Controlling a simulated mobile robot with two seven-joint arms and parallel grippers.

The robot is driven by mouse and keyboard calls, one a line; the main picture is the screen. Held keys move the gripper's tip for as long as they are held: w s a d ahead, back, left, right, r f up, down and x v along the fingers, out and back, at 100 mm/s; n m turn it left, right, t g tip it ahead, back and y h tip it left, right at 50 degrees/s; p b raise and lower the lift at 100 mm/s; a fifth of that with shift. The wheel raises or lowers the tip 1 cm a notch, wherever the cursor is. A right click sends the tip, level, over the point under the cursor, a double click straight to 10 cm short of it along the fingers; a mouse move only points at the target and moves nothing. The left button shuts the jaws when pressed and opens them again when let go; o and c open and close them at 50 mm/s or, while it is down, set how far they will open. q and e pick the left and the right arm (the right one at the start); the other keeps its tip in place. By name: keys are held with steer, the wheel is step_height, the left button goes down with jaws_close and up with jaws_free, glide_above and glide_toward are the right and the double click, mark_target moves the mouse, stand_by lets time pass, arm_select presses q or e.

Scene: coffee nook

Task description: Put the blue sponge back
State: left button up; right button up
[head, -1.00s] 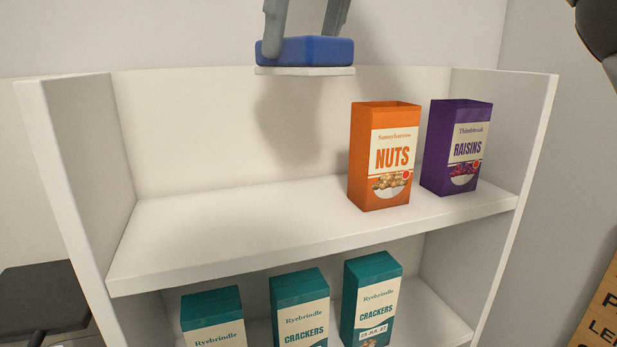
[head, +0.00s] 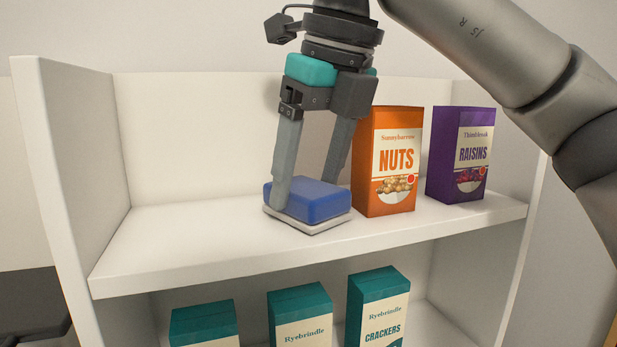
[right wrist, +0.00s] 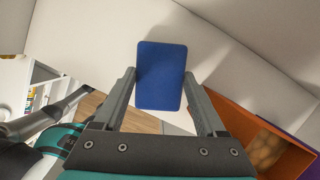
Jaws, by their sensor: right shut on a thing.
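The blue sponge (head: 312,200) has a pale underside and is at the upper shelf (head: 180,240), left of the nuts box. My right gripper (head: 308,190) points down with its fingers on both sides of the sponge, shut on it. The sponge's pale bottom appears at or just above the shelf surface; I cannot tell if it touches. In the right wrist view the sponge (right wrist: 161,76) sits between the two fingertips (right wrist: 160,82). My left gripper is not in view.
The orange nuts box (head: 387,165) stands close to the right of the sponge, with the purple raisins box (head: 461,155) further right. Several teal cracker boxes (head: 378,310) stand on the shelf below. The upper shelf's left part is clear, up to the side wall (head: 80,170).

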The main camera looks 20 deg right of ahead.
steer(key=shift+f, duration=0.1)
steer(key=o, duration=0.9)
steer(key=shift+s+r, duration=0.1)
steer(key=shift+r, duration=0.4)
steer(key=p+v, duration=0.2)
steer(key=v, duration=0.9)
steer(key=shift+r+p, duration=0.1)
steer(key=shift+p, duration=0.3)
